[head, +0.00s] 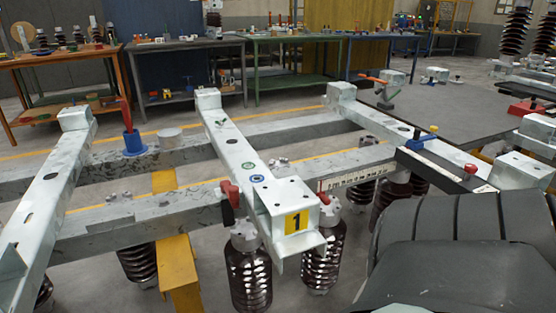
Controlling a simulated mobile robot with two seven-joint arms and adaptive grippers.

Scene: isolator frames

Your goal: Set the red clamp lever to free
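Several red handles show, and I cannot tell for sure which is the red clamp lever. A short red lever (230,190) with a dark body sits at the side of the middle pale beam, left of the yellow plate marked 1. A tall red handle (126,112) stands upright in a blue base (134,143) on the rear crossbeam, near the left beam. An orange-red lever (372,79) lies nearly level on a grey-green clamp at the grey table's far left corner. Neither of my grippers is in view.
Pale metal beams (240,150) form a frame over dark ribbed insulators (250,272). A yellow post (180,272) stands below. A grey table (450,115) is at right, with a blue-and-yellow part (421,138) and a red knob (470,168) nearby. Workbenches line the back.

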